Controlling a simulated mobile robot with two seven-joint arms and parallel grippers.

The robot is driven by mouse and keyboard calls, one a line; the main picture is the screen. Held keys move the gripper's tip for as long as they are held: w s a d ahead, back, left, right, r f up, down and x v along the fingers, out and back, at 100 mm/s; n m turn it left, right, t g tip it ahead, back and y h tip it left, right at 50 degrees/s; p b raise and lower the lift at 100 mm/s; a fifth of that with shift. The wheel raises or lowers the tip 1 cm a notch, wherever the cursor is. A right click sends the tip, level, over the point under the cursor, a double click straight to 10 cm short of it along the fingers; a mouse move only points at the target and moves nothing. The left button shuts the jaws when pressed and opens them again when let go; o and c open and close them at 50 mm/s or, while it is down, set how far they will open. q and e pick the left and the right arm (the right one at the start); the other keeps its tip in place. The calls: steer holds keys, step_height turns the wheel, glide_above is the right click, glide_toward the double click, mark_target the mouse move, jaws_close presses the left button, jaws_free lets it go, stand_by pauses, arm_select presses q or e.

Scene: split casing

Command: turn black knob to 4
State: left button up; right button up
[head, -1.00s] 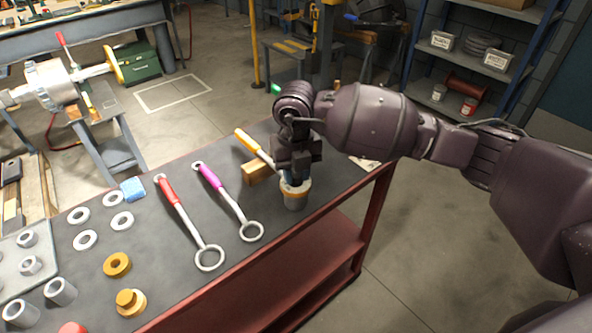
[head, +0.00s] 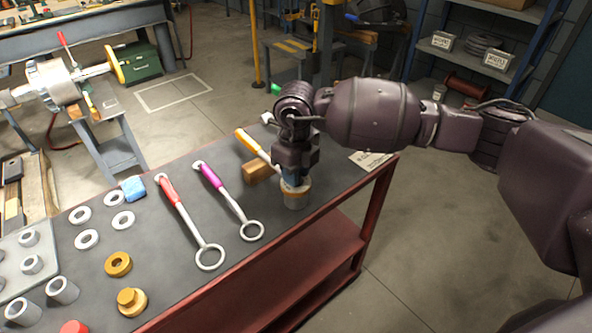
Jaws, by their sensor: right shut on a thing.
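My right gripper (head: 294,172) points down onto a small round housing (head: 296,200) near the table's right end. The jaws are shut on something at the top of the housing. The fingers and wrist hide that thing, so I cannot make out a black knob, its marks or the number 4. My left gripper is not in view.
A wooden block (head: 257,171) and an orange-handled tool (head: 250,141) lie just left of the gripper. Magenta (head: 226,192) and red (head: 183,213) ring-ended tools lie further left. Several washers and brass parts cover the table's left side. The table's edge (head: 345,187) is close on the right.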

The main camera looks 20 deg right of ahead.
stand_by(0.3)
steer(key=o, duration=0.9)
steer(key=shift+o, duration=0.2)
step_height(320, 180, up, 11)
steer(key=p, duration=0.1)
steer(key=shift+f, duration=0.1)
